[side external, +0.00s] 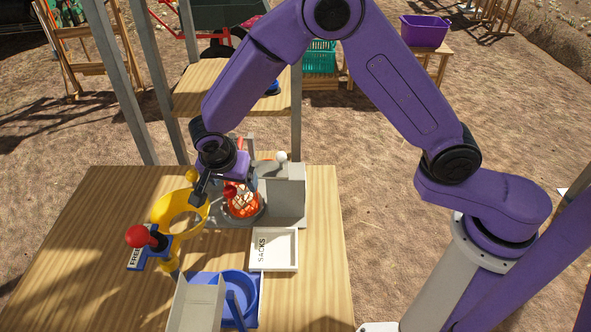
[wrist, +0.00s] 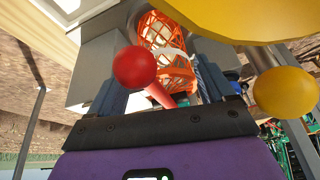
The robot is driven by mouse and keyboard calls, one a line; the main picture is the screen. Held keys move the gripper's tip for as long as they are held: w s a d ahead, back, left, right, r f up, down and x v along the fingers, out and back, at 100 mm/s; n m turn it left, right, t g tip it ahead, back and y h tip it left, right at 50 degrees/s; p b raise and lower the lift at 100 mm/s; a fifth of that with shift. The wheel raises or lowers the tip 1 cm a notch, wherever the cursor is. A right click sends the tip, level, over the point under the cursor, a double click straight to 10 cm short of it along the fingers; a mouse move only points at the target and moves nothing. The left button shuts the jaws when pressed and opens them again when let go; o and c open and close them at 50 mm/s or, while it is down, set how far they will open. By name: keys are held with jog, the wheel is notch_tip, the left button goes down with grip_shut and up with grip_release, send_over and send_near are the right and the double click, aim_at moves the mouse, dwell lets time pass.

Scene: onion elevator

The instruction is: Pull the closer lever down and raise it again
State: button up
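A lever with a red ball knob (wrist: 135,67) and a red shaft is close in front of my gripper (wrist: 160,88) in the wrist view. The shaft lies between the two dark fingers, which stand apart with space around it. In the side external view the red knob (side external: 231,189) is partly hidden by my gripper (side external: 221,191), beside the grey machine (side external: 285,190). No label naming the closer lever is readable. Another red-knobbed lever (side external: 140,236) stands at the table's left.
A yellow ring (side external: 161,207) and a yellow ball (wrist: 285,92) are close beside my gripper. An orange mesh (side external: 243,202) sits at the machine. A white tray (side external: 293,236) marked SACKS and a blue holder (side external: 247,318) stand nearer the front.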

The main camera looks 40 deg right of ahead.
notch_tip(320, 180, down, 2)
jog(key=shift+d, duration=0.15)
jog(key=shift+s, duration=0.1)
jog(key=c, duration=0.4)
jog(key=shift+s+a+r, duration=0.25)
jog(key=shift+r, duration=0.1)
jog(key=shift+o, duration=0.5)
jog(key=s+a+r+m+h, duration=0.2)
jog(key=s+a+r+h, duration=0.1)
jog(key=s+r, duration=0.5)
jog(key=shift+m, duration=0.4)
jog(key=s+r+h, duration=0.1)
jog(key=s+r, duration=0.1)
jog(key=s, duration=0.1)
jog(key=s+r+m+h, duration=0.1)
jog(key=s+r, duration=0.2)
jog(key=s+a+r+t+h, duration=0.1)
jog(key=s+r, duration=0.2)
jog(key=shift+s+a+r+m, duration=0.1)
jog(key=shift+s+m, duration=0.1)
jog(key=shift+m, duration=0.1)
jog(key=shift+c, duration=0.5)
jog(key=n+t+y, duration=0.5)
jog(key=n+t, duration=0.8)
jog(key=n, duration=1)
send_near(232, 197)
jog(key=x, duration=1.1)
jog(key=shift+w, duration=0.25)
